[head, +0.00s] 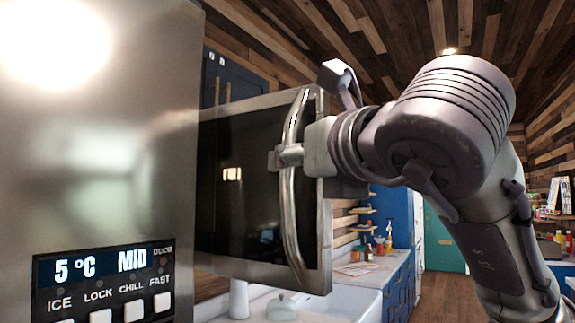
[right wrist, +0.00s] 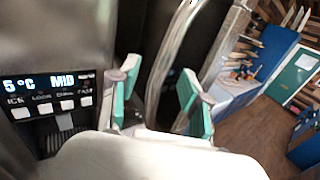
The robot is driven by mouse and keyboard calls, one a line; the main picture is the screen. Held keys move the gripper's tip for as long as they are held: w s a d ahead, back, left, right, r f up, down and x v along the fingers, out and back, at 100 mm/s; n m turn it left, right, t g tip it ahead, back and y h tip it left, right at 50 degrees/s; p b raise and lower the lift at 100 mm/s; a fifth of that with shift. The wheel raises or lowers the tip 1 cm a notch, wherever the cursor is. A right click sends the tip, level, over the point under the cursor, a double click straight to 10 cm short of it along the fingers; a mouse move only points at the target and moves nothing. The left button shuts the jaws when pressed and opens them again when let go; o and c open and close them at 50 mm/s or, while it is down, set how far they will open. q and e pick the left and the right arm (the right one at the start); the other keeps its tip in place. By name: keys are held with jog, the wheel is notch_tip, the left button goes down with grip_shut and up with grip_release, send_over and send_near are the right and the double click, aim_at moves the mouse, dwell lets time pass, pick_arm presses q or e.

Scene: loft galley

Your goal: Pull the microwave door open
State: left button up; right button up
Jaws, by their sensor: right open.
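The microwave door (head: 240,190) has dark glass in a silver frame and fills the middle of the head view. A curved upright metal handle (head: 290,225) runs along its right side. My right gripper (head: 286,157) is at the handle, around mid-height. In the right wrist view the teal-padded fingers of the gripper (right wrist: 160,95) are apart, with the handle (right wrist: 167,62) passing between them; firm contact does not show. The microwave's inside is hidden, and I cannot tell how far the door is open. My left gripper is not in view.
A steel front with a lit panel (head: 105,285) stands close on the left. A white sink (head: 340,303) lies below the door. A counter (head: 375,270) with bottles and blue cabinets is farther back. Open wooden floor (head: 445,300) shows to the right.

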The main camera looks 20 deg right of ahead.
jog(key=s+d, duration=0.1)
jog(key=s, duration=0.6)
jog(key=shift+s, duration=0.2)
